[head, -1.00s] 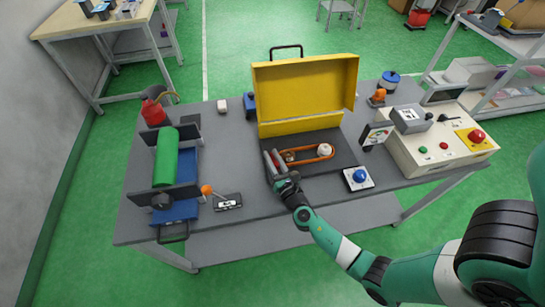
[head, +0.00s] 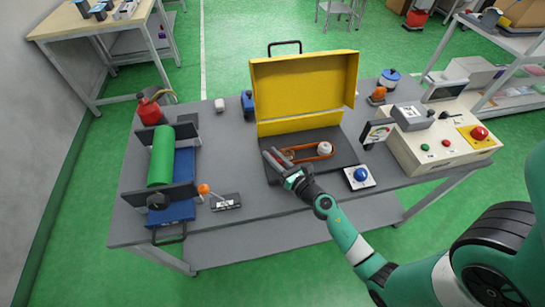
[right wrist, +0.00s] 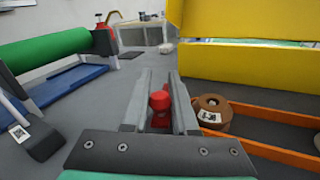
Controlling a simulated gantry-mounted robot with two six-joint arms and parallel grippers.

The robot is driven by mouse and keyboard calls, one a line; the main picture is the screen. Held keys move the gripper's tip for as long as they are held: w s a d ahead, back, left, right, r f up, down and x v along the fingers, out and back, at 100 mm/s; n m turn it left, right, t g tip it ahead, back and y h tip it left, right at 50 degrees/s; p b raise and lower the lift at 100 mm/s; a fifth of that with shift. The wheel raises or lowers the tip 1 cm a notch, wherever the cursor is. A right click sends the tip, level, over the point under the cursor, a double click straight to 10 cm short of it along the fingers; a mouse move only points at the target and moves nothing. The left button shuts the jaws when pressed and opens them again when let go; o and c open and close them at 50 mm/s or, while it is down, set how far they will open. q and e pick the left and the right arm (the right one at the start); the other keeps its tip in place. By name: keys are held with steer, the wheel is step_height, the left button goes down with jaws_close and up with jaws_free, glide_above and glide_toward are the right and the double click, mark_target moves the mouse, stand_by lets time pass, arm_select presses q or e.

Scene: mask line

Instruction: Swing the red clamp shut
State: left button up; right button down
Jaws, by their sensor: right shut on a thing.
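My right gripper (head: 273,159) is at the left end of the dark base plate in front of the yellow panel. Its fingers are shut on a red part with a rounded knob, which I take for the red clamp (right wrist: 160,101). In the right wrist view the knob shows between the two grey fingers (right wrist: 160,105), with more red below it. The fingers hide much of it in the head view, so I cannot tell the clamp's exact angle. My left gripper is not in view.
Right of the fingers are a brown round weight (right wrist: 212,112) and an orange loop (head: 325,155). The yellow panel (head: 305,90) stands behind. A green roller (head: 161,157) and an orange-knobbed lever (head: 203,189) are left. A blue button (head: 361,174) and control box (head: 430,150) are right.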

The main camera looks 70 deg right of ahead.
steer(key=n+y, duration=0.1)
steer(key=y, duration=0.1)
steer(key=n+t+y+b, duration=0.1)
steer(key=n+y, duration=0.1)
steer(key=d+n+t+y+b, duration=0.1)
steer(key=y, duration=0.1)
steer(key=shift+s+f+y, duration=0.1)
steer(key=shift+s+y, duration=0.2)
steer(key=shift+s, duration=0.05)
steer(key=shift+s+d+n+y+b, duration=0.1)
steer(key=shift+d+n+y+b, duration=0.05)
steer(key=shift+n+y+b, duration=1.8)
steer(key=shift+y+p, duration=0.5)
steer(key=shift+y, duration=0.05)
steer(key=c, duration=0.7)
jaws_free()
steer(key=shift+r, duration=0.2)
